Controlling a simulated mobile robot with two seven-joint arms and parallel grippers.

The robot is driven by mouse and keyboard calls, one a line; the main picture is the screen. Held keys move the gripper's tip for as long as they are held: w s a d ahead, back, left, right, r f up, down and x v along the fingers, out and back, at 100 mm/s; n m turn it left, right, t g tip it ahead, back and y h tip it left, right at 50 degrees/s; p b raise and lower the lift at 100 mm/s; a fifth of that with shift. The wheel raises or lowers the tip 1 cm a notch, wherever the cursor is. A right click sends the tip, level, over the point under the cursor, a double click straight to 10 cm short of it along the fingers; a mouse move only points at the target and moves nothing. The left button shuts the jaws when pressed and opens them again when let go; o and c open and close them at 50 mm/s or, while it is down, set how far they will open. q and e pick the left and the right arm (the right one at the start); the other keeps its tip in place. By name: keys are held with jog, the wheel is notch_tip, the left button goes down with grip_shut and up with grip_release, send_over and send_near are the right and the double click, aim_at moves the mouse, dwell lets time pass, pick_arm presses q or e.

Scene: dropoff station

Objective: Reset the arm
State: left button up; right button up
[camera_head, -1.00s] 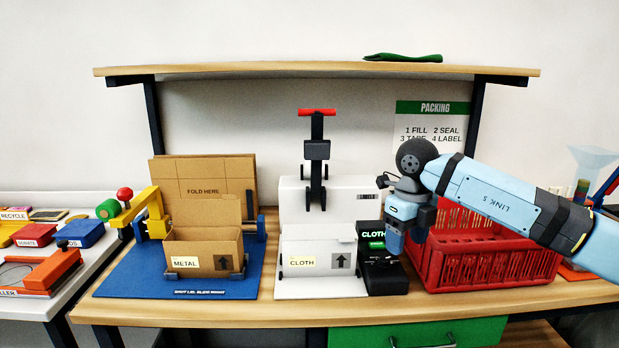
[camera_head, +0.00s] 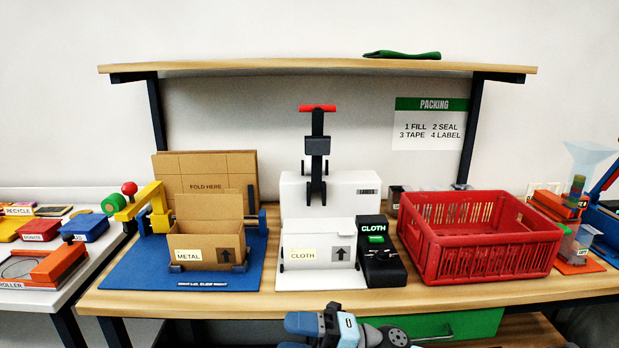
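My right arm shows only at the bottom edge, in front of the table. My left gripper is not in view.
On the table (camera_head: 330,301) stand an open brown METAL box (camera_head: 206,244) on a blue mat (camera_head: 130,272), a white CLOTH box (camera_head: 318,245), a black CLOTH device (camera_head: 381,258) and a red crate (camera_head: 478,240). A green drawer (camera_head: 470,324) is below. A green cloth (camera_head: 402,55) lies on the shelf.

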jog(key=s+d+f+m+t+h, duration=0.2)
jog(key=d+f+m+t+h, duration=0.6)
jog(key=m, duration=0.5)
jog(key=s+d+f+m+t+h, duration=0.1)
jog(key=d+f+m+t+h, duration=0.4)
jog(key=m+t, duration=0.7)
jog(key=s+d+f+m+g+h, duration=0.2)
jog(key=s+d+f+m+g, duration=0.2)
jog(key=s+f, duration=0.3)
jog(key=s+d+f+m+g+h, duration=0.2)
jog(key=s+d+f+m+g, duration=0.25)
jog(key=s+f, duration=0.25)
pick_arm(q)
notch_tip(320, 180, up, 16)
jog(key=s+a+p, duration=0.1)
jog(key=p, duration=2.1)
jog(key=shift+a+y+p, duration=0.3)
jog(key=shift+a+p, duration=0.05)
jog(key=shift+p, duration=0.05)
pick_arm(e)
notch_tip(320, 180, up, 17)
jog(key=shift+s+d+f, duration=0.2)
jog(key=shift+s+d, duration=0.1)
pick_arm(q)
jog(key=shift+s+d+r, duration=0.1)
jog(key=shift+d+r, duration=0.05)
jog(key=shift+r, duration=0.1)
pick_arm(e)
jog(key=shift+t, duration=0.25)
